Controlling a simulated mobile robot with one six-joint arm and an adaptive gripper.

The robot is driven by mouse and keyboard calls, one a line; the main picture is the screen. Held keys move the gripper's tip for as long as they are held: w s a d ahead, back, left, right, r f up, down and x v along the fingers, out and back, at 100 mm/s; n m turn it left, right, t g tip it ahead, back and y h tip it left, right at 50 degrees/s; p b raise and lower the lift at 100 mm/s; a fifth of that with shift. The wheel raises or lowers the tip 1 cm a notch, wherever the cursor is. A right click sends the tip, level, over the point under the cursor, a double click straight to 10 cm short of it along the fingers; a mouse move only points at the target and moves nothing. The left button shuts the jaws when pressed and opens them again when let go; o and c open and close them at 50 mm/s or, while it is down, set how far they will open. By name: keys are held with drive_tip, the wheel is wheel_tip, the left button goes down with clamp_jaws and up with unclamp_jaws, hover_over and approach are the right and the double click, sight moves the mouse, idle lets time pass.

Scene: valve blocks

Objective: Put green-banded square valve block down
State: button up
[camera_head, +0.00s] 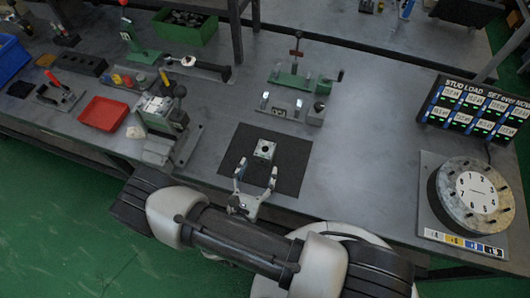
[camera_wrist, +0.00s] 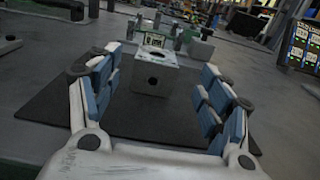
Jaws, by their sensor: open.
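A small grey square valve block (camera_head: 264,150) sits upright on a dark mat (camera_head: 292,162) on the workbench. In the wrist view the block (camera_wrist: 152,78) shows a round hole in its front face and an opening on top, with a little green near its top back edge. My gripper (camera_head: 256,174) is open, its fingers low over the mat on the near side of the block. In the wrist view my gripper (camera_wrist: 158,88) has its blue-padded fingers spread wide, one to each side, with clear gaps to the block.
A green-based fixture (camera_head: 290,85) stands behind the mat. A clamp device (camera_head: 165,115) and a red tray (camera_head: 104,113) are to the left. A round dial (camera_head: 475,195) and a stud-load display (camera_head: 475,108) are at right. Bench between mat and dial is clear.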

sight(262, 158)
drive_tip(key=x, duration=0.2)
drive_tip(key=b+x, duration=0.1)
drive_tip(key=x, duration=0.1)
drive_tip(key=shift+w+a+f, duration=0.1)
drive_tip(key=shift+a+f, duration=0.05)
drive_tip(key=shift+f, duration=0.15)
drive_tip(key=shift+w, duration=0.55)
drive_tip(key=shift+c, duration=0.3)
drive_tip(key=shift+r, duration=0.1)
drive_tip(key=c, duration=1.6)
drive_tip(key=shift+o, duration=0.2)
wheel_tip(262, 158, up, 20)
drive_tip(key=p, duration=0.6)
drive_tip(key=w+d+m+h+b, duration=0.1)
drive_tip(key=w+d, duration=0.2)
drive_tip(key=d, duration=0.4)
drive_tip(key=w+d+g+h+b, duration=0.1)
drive_tip(key=w+d+b, duration=0.1)
drive_tip(key=d, duration=0.4)
drive_tip(key=shift+w+d+r+m+h, duration=0.2)
drive_tip(key=shift+w+d+m+h, duration=0.1)
drive_tip(key=shift+w+d+m, duration=0.15)
